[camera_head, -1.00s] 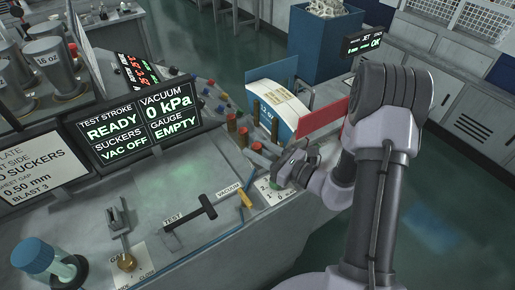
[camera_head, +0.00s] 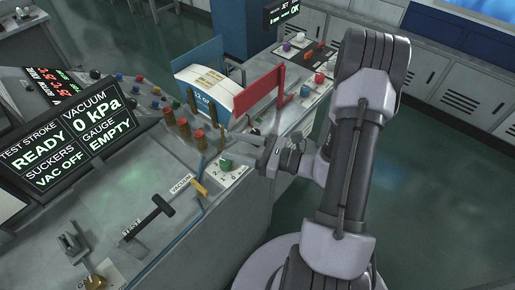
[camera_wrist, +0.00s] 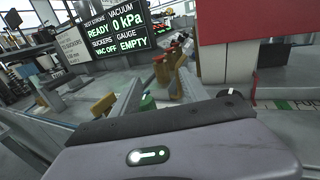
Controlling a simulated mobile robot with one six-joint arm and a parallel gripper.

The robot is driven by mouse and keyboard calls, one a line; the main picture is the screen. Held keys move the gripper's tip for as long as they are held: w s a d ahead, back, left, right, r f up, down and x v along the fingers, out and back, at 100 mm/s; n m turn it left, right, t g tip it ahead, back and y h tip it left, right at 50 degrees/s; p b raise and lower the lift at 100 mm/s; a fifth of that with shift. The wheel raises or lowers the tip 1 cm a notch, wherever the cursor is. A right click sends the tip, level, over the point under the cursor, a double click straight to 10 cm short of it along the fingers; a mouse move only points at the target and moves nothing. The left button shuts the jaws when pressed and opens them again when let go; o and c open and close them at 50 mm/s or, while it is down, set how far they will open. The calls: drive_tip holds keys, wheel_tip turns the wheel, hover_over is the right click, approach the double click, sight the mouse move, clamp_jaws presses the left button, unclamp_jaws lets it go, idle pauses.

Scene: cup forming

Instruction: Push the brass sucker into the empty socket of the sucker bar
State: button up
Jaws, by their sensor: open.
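I cannot clearly pick out the brass sucker or the sucker bar's empty socket. My gripper (camera_head: 263,157) is open, at the console's right edge, right of the green knob (camera_head: 225,164). In the wrist view its two grey fingers (camera_wrist: 160,85) stand apart, and I see nothing held between them.
A red panel (camera_head: 259,92) stands upright beyond the gripper. A black T-handle (camera_head: 155,207) and a yellow-ended vacuum lever (camera_head: 199,187) rise from the console. The display (camera_head: 65,140) reads READY, VAC OFF, 0 kPa, gauge EMPTY. Open floor (camera_head: 440,200) lies to the right.

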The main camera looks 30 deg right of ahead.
drive_tip(key=v, duration=0.6)
drive_tip(key=shift+s+p, duration=0.15)
drive_tip(key=shift+p, duration=0.15)
drive_tip(key=shift+d, duration=0.1)
drive_tip(key=s+a+r+n+g+h+b, duration=0.1)
drive_tip(key=s+a+r+n+g+b, duration=0.2)
drive_tip(key=a+n+g, duration=0.45)
drive_tip(key=s+a+r+n+g+h, duration=0.2)
drive_tip(key=s+a+r+n+g, duration=0.1)
drive_tip(key=s+a+n+g, duration=0.45)
wheel_tip(320, 180, up, 6)
drive_tip(key=n+t+h+b, duration=0.1)
drive_tip(key=n+t+h, duration=0.5)
drive_tip(key=n, duration=0.2)
drive_tip(key=shift+s+r+n+t+b, duration=0.15)
drive_tip(key=shift+s+n+t+b, duration=0.25)
drive_tip(key=shift+s, duration=0.05)
